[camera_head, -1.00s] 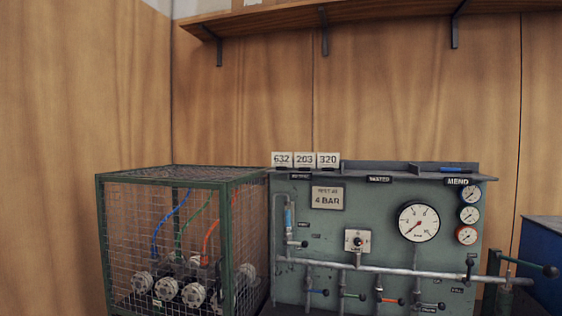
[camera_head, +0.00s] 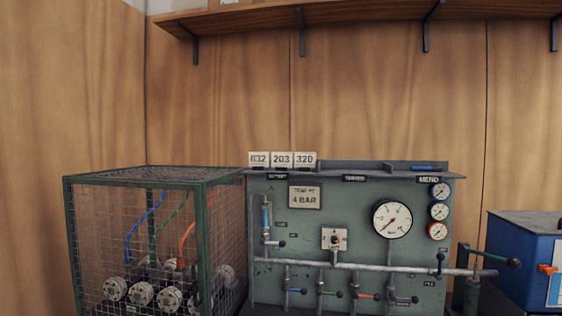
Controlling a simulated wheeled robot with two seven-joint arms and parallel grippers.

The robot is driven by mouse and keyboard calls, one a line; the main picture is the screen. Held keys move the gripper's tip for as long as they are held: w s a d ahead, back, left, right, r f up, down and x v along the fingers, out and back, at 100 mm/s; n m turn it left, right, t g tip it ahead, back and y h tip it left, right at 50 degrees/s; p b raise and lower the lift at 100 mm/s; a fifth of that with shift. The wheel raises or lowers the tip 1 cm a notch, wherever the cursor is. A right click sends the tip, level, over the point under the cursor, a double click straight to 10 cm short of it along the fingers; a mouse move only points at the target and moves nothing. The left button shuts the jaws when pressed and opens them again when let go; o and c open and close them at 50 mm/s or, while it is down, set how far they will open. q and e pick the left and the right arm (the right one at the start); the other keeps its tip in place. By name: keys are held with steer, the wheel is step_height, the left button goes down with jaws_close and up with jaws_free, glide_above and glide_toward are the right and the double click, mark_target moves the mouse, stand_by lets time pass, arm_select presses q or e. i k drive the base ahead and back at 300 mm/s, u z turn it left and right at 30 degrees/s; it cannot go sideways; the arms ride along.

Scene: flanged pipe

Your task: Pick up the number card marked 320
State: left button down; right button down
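The number card marked 320 (camera_head: 305,159) is a small white card with dark digits. It stands upright at the right end of a row of cards on the top ledge of the green panel (camera_head: 300,225). To its left stand the card marked 203 (camera_head: 281,159) and a card that reads 632 or 832 (camera_head: 258,159). The cards sit close side by side, near the panel's left end. Neither of my grippers shows in the head view.
A wire mesh cage (camera_head: 150,240) with coloured hoses stands left of the panel. A pipe (camera_head: 375,268) with valve handles runs along the panel front, below a gauge (camera_head: 392,219). A blue box (camera_head: 528,260) stands at the right. A wooden shelf (camera_head: 350,14) hangs above, with free space over the cards.

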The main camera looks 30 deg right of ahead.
mark_target(304, 162)
steer(key=z, duration=1.25)
steer(key=k, duration=0.6)
steer(key=z, duration=0.05)
steer(key=i, duration=1.1)
steer(key=z, duration=0.8)
